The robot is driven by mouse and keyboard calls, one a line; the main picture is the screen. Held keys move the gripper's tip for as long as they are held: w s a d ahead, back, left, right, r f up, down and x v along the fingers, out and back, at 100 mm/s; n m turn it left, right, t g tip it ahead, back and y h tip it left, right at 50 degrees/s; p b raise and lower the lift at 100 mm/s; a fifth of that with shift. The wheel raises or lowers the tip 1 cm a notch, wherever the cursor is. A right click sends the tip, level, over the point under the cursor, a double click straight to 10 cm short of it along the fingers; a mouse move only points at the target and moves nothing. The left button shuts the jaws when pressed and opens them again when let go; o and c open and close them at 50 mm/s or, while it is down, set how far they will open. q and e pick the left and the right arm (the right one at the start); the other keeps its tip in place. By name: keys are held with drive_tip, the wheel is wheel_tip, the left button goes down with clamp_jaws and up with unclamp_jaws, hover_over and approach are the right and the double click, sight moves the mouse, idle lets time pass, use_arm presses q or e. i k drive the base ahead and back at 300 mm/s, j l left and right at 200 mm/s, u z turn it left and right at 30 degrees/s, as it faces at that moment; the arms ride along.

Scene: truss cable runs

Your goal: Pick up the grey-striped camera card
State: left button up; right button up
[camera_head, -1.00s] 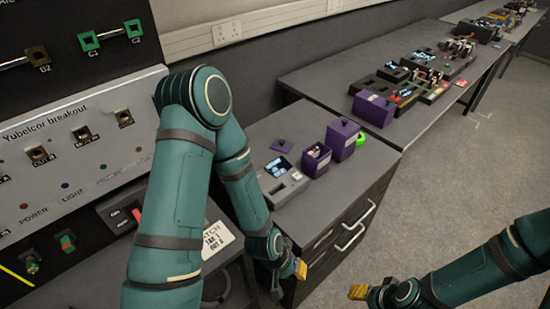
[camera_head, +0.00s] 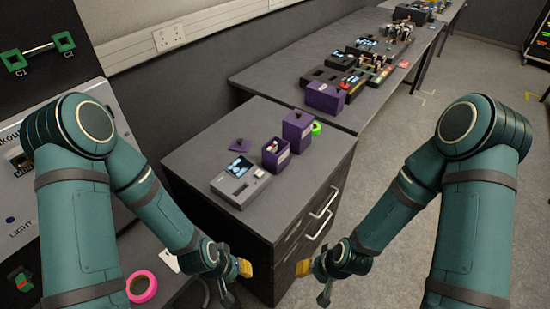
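I cannot make out the grey-striped camera card at this size. Small light pieces show in the open top of a purple box (camera_head: 277,159) on the dark cabinet, too small to identify. My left gripper (camera_head: 236,280) is in front of the cabinet's left front side, low in the view, with a yellow tip. My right gripper (camera_head: 312,279) is to its right, in front of the drawers and apart from the cabinet. Neither shows anything held. Their fingers are too small and edge-on to tell whether they are open or shut.
A grey device with a screen (camera_head: 232,190), a taller purple box (camera_head: 297,138), a flat purple piece (camera_head: 239,145) and a green ring (camera_head: 316,128) are on the cabinet (camera_head: 200,153). A long bench (camera_head: 276,77) with trays runs behind. Pink tape (camera_head: 142,286) lies lower left. Floor at right is clear.

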sight(360, 60)
drive_tip(key=z, duration=0.3)
drive_tip(key=i+l+z, duration=0.1)
drive_tip(key=z, duration=0.25)
drive_tip(key=i+l+z, duration=0.1)
drive_tip(key=z, duration=0.3)
drive_tip(key=i+z, duration=0.35)
drive_tip(key=i, duration=2.85)
drive_tip(key=i+u, duration=0.3)
drive_tip(key=i, duration=0.25)
drive_tip(key=i+l+u, duration=0.3)
drive_tip(key=i, duration=0.2)
